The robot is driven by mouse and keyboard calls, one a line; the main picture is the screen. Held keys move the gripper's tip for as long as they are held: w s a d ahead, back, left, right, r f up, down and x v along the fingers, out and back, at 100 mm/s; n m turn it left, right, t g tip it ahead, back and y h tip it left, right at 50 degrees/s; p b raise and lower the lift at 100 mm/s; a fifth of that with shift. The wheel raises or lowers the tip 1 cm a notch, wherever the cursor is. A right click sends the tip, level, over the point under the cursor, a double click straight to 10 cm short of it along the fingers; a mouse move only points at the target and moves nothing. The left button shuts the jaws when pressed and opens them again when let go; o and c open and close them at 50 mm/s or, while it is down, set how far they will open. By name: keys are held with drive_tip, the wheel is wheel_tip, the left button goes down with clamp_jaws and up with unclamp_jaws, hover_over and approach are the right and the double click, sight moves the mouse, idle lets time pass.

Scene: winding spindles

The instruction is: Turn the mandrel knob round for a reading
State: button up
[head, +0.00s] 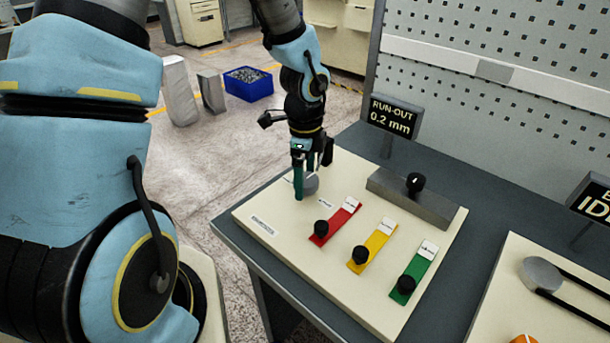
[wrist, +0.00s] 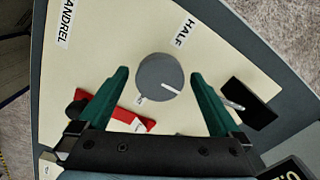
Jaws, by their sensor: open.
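The mandrel knob (wrist: 160,77) is a round grey knob with a white pointer line, on a cream panel. The line runs from near its centre towards the right and slightly down in the wrist view. A "HALF" label (wrist: 185,33) lies beyond it, and a partly cut-off label reading "ANDREL" (wrist: 80,20) is at upper left. My gripper (wrist: 160,74) is open, with one green finger on each side of the knob and gaps between. In the head view the knob (head: 311,184) is partly hidden behind my gripper (head: 313,180).
Red (head: 335,220), yellow (head: 372,245) and green (head: 414,270) strips with black knobs lie in front on the panel (head: 262,208). A grey block (head: 440,207) with a black knob is behind. A sign (head: 392,116) reads "RUN-OUT 0.2 mm".

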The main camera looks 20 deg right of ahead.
sight(305, 179)
wheel_tip(305, 179, up, 11)
idle(0.5)
drive_tip(key=shift+f, duration=0.1)
